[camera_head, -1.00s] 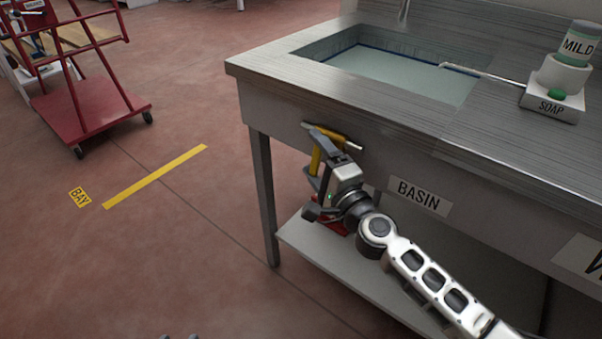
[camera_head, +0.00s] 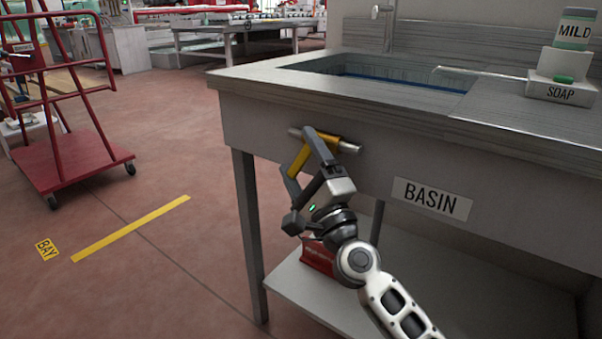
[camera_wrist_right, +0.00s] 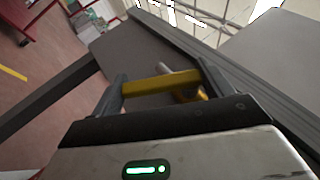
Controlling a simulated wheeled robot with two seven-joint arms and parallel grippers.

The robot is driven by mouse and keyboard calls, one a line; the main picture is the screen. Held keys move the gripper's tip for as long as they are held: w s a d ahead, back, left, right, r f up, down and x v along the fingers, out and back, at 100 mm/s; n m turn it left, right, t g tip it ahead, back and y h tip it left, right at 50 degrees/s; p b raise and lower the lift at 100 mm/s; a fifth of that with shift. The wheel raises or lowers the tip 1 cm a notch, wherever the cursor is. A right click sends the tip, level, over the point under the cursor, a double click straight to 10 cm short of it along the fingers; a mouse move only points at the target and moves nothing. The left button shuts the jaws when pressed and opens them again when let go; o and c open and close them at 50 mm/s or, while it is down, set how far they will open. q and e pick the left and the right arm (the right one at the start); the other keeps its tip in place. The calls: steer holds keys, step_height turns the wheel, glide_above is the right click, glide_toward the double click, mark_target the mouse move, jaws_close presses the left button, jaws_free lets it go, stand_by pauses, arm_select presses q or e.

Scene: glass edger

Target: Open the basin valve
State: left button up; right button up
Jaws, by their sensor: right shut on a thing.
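The basin valve's yellow lever (camera_head: 298,163) slants down and to the left from a short metal pipe on the front of the steel basin counter (camera_head: 262,118). My right gripper (camera_head: 306,165) has its dark fingers on either side of the lever and is shut on it. In the right wrist view the yellow lever (camera_wrist_right: 160,84) spans between the two fingers, with the pipe partly hidden behind it. A "BASIN" label (camera_head: 432,198) is to the right of the valve. My left gripper is not in view.
The basin (camera_head: 375,73) is sunk in the counter top, with a soap stand (camera_head: 562,90) at its right. A lower shelf (camera_head: 330,300) holds a red object (camera_head: 318,256). A red cart (camera_head: 75,165) stands at left. The floor between is clear.

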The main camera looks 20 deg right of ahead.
stand_by(0.3)
steer(key=o, duration=1.4)
steer(key=shift+c, duration=0.2)
steer(key=b+v, duration=0.1)
steer(key=v, duration=0.3)
steer(key=shift+s+f, duration=0.15)
steer(key=shift+f, duration=0.25)
steer(key=b, duration=0.4)
glide_toward(302, 167)
steer(key=v, duration=0.4)
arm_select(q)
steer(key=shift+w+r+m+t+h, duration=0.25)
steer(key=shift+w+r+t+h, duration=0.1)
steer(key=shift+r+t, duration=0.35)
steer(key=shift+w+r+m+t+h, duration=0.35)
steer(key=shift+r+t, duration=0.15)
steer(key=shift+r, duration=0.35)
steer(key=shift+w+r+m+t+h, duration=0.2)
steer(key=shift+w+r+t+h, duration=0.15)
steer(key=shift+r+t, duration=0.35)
arm_select(e)
steer(key=shift+s+d, duration=0.1)
steer(key=shift+s, duration=0.45)
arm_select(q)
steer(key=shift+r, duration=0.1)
